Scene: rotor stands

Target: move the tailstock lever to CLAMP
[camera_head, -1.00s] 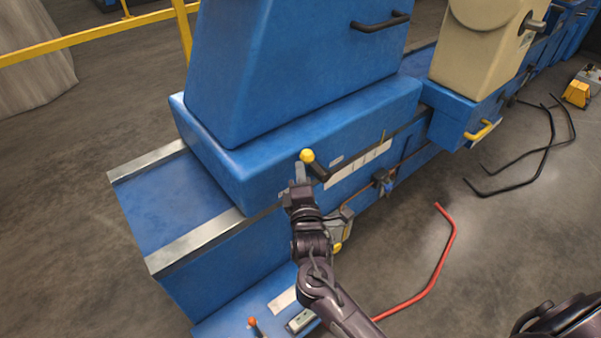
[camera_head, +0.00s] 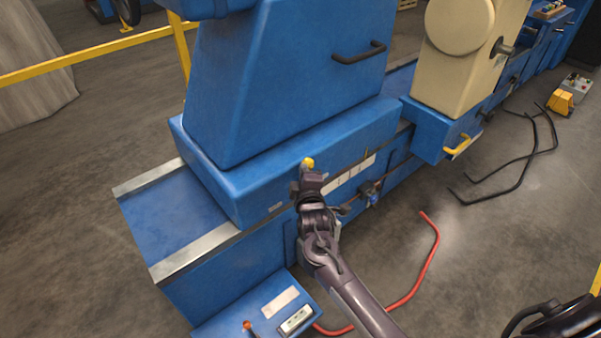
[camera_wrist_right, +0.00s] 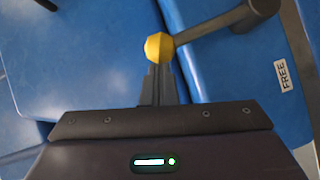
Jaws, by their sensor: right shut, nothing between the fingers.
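The tailstock lever has a yellow ball knob (camera_head: 308,163) on the front side of the blue tailstock base. In the right wrist view the knob (camera_wrist_right: 158,46) sits on a thin grey rod running right to a dark round hub (camera_wrist_right: 255,12). My right gripper (camera_head: 309,179) is shut and empty, its fingertips right at the knob. In the wrist view its closed fingers (camera_wrist_right: 158,85) point at the knob and overlap its lower edge; I cannot tell whether they touch. A white FREE label (camera_wrist_right: 283,76) is right of the fingers. My left gripper is out of view.
The blue tailstock body (camera_head: 290,80) with a black handle (camera_head: 358,52) rises behind the lever. A cream housing (camera_head: 465,60) stands farther right along the bed.

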